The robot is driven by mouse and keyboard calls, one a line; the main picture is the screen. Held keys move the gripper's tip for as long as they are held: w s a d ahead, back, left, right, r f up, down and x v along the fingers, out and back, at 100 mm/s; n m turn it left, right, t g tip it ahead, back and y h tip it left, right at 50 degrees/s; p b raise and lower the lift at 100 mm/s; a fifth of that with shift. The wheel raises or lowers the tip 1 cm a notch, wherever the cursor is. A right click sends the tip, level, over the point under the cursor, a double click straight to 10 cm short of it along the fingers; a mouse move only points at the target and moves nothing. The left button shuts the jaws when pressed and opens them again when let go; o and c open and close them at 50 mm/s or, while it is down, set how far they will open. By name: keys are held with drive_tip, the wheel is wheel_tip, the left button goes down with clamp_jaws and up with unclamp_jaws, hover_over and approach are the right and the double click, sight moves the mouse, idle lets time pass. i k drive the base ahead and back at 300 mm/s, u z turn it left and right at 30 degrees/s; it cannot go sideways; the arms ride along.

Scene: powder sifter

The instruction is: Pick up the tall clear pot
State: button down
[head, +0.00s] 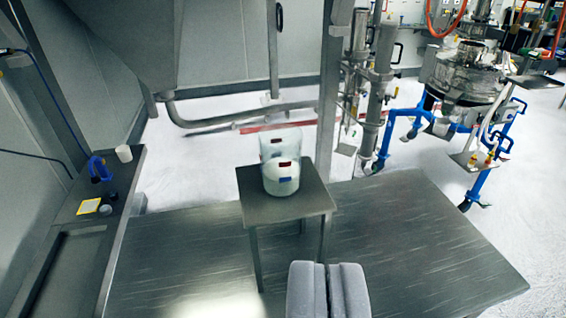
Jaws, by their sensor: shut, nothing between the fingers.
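The tall clear pot (280,147) is see-through, with a small dark red mark on its side. It stands upright on a small square metal stand (252,205). In front of it, or overlapping it in the picture, is a shorter whitish container (281,185) with red and blue marks; I cannot tell whether the two touch. My gripper (327,268) is at the bottom centre of the picture, its two grey fingers closed together with nothing between them. It is nearer to me than the stand and apart from the pot.
The stand rests on a wide metal platform (420,230). A vertical post (328,110) rises behind the stand, close to its right. A side bench (128,180) at left holds a white cup (124,153) and a blue clamp (98,167). A blue-framed machine (465,80) stands at back right.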

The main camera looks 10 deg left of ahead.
sight(281, 144)
drive_tip(key=u, duration=2.55)
drive_tip(key=k, duration=0.85)
drive_tip(key=z, duration=2.05)
drive_tip(key=i, duration=0.9)
drive_tip(key=u, duration=0.05)
